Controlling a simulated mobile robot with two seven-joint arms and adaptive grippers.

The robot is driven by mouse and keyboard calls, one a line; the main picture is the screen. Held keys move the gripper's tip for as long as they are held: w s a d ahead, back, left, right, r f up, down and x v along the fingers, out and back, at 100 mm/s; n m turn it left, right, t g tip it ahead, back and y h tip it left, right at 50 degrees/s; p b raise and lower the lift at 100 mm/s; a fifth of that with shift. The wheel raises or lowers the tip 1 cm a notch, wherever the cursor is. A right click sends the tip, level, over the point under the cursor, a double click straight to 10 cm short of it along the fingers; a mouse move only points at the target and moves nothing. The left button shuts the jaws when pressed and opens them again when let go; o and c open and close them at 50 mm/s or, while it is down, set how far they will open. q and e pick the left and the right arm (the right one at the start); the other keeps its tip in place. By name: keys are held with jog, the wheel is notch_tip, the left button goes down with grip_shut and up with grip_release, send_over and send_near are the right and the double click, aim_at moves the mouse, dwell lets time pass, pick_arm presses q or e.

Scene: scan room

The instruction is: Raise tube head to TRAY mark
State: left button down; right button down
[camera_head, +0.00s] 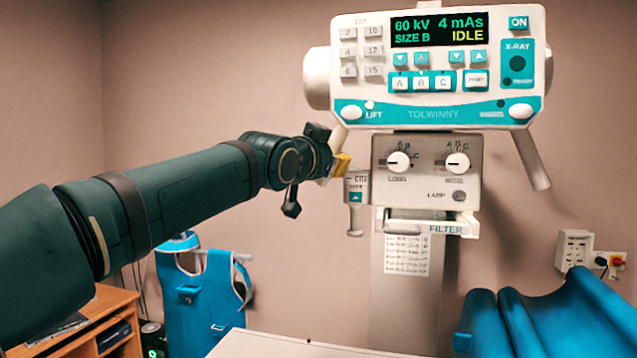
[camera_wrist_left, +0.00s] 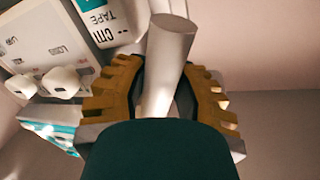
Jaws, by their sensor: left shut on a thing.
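The tube head (camera_head: 440,113) is a white and teal unit with a panel, high in the head view. Its display reads 60 kV, 4 mAs, SIZE B, IDLE. My left gripper (camera_head: 340,166) is at its left handle (camera_head: 338,138). In the left wrist view the yellow-padded fingers (camera_wrist_left: 165,100) are shut around the pale round handle (camera_wrist_left: 172,50). A white oval button (camera_head: 349,112) labelled LIFT is above that handle. A CM TAPE unit (camera_head: 357,188) hangs just right of my gripper. I see no TRAY mark in either view.
The collimator box (camera_head: 425,170) with two dials is below the panel, above a FILTER slot (camera_head: 432,227). The right handle (camera_head: 532,160) is free. A pale tabletop (camera_head: 290,346), blue apron (camera_head: 200,295), wooden desk (camera_head: 118,305) and blue rolled covers (camera_head: 560,315) are lower down.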

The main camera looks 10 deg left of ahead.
pick_arm(q)
jog(key=shift+s+a+r, duration=0.1)
jog(key=shift+a+r, duration=0.05)
jog(key=shift+r, duration=0.8)
jog(key=shift+d+r, duration=0.1)
jog(key=shift+d, duration=0.1)
jog(key=shift+a, duration=0.15)
jog(key=c, duration=0.7)
grip_release()
jog(key=shift+s, duration=0.1)
pick_arm(e)
jog(key=shift+s+d+r, duration=0.15)
jog(key=shift+d+r, duration=0.05)
jog(key=shift+r, duration=0.5)
pick_arm(q)
jog(key=shift+f, duration=0.2)
jog(key=v, duration=1.2)
